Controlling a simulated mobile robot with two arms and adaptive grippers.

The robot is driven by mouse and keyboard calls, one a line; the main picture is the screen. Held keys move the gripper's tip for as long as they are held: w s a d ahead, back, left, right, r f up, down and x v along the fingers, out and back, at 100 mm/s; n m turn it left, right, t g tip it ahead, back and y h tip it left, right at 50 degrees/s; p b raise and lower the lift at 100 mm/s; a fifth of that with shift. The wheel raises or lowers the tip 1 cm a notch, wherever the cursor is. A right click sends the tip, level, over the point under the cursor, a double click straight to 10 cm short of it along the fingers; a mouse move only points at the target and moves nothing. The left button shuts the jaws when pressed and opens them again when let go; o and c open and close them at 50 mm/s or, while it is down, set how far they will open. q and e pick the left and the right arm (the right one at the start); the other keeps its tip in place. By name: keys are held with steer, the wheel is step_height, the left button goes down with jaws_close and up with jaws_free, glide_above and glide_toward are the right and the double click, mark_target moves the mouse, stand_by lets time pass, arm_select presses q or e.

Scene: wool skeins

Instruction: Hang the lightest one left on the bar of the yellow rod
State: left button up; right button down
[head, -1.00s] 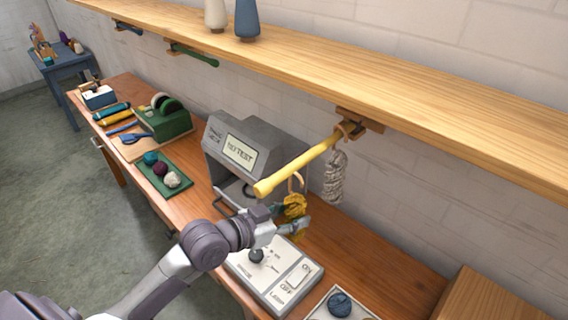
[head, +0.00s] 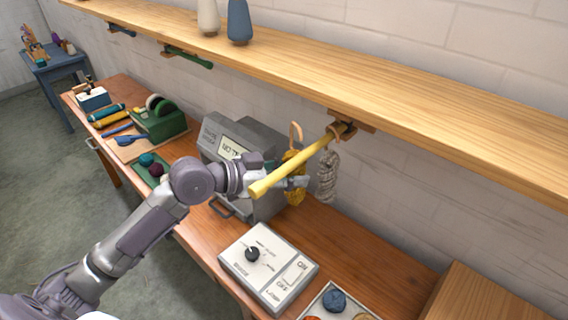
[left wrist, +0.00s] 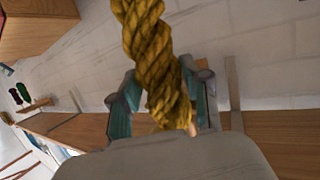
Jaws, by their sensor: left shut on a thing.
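The yellow rod (head: 285,169) sticks out from under the shelf, its free end toward me. A pale grey skein (head: 328,177) hangs near its wall end. My left gripper (head: 298,183) is shut on a mustard-yellow skein (head: 297,196), just beyond the rod. A wooden ring (head: 296,134) tops this skein and shows above the rod. The rod hides part of the skein; I cannot tell whether the ring is around the rod. In the left wrist view the twisted yellow skein (left wrist: 152,50) stands between the teal-padded fingers. My right gripper is not in view.
A grey machine (head: 240,140) stands behind my left arm. A white control box (head: 268,265) with a knob and a tray (head: 318,305) with balls are on the bench. A green rod (head: 190,56) and a blue rod (head: 122,29) sit farther left under the shelf (head: 400,110).

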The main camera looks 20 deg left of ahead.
arm_select(q)
steer(key=shift+s+d+f, duration=0.3)
steer(key=shift+d+f, duration=0.35)
steer(key=shift+d, duration=0.25)
steer(key=shift+s+d+f, duration=0.3)
steer(key=shift+d+f, duration=0.35)
steer(key=shift+d, duration=0.2)
steer(key=o, duration=1.2)
steer(key=shift+v, duration=6.05)
